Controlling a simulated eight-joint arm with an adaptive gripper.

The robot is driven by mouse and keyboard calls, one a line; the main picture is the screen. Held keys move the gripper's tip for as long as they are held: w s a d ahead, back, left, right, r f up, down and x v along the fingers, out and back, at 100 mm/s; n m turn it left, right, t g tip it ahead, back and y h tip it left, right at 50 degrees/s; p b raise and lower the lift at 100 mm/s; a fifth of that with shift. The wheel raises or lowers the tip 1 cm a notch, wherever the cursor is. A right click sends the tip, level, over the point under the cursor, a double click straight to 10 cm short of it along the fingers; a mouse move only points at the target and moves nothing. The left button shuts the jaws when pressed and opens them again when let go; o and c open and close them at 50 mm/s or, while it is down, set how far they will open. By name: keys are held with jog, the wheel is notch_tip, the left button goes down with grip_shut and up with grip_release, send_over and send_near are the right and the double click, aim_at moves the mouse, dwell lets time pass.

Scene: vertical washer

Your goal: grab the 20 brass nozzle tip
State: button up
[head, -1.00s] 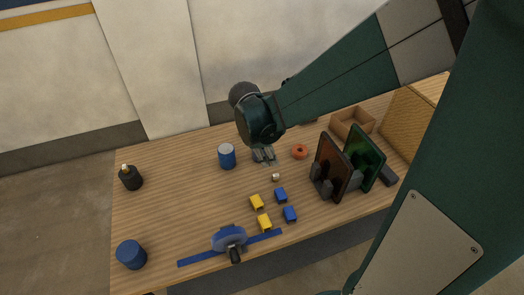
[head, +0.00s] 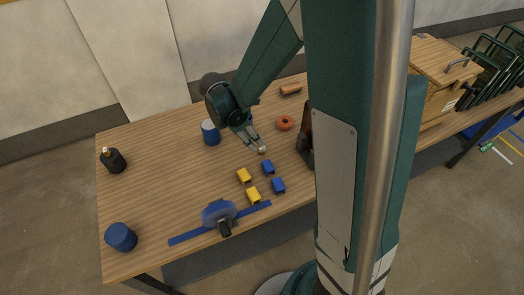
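A very small pale brass-coloured piece, seemingly the nozzle tip (head: 262,150), rests on the wooden table (head: 165,175), behind the blue and yellow blocks. My gripper (head: 254,144) points down at it from the upper left, its fingertips close beside the piece. The fingers look spread apart and nothing shows held between them. Whether a fingertip touches the piece is too small to tell. The number on it cannot be read.
Yellow blocks (head: 244,175) and blue blocks (head: 278,186) lie in front of the tip. An orange ring (head: 285,123) lies behind right, a blue can (head: 211,132) left. A dark upright panel (head: 305,140) is partly hidden by my arm. The table's left middle is clear.

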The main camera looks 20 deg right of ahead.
aim_at(261, 148)
jog(key=shift+d+f, duration=0.1)
jog(key=shift+f, duration=0.05)
jog(key=shift+x, duration=1.1)
jog(key=shift+f, duration=0.15)
jog(key=shift+w+b+x, duration=0.2)
jog(key=shift+b+x, duration=0.6)
jog(key=shift+x, duration=1.7)
jog(key=shift+d, duration=0.1)
jog(key=c, duration=0.8)
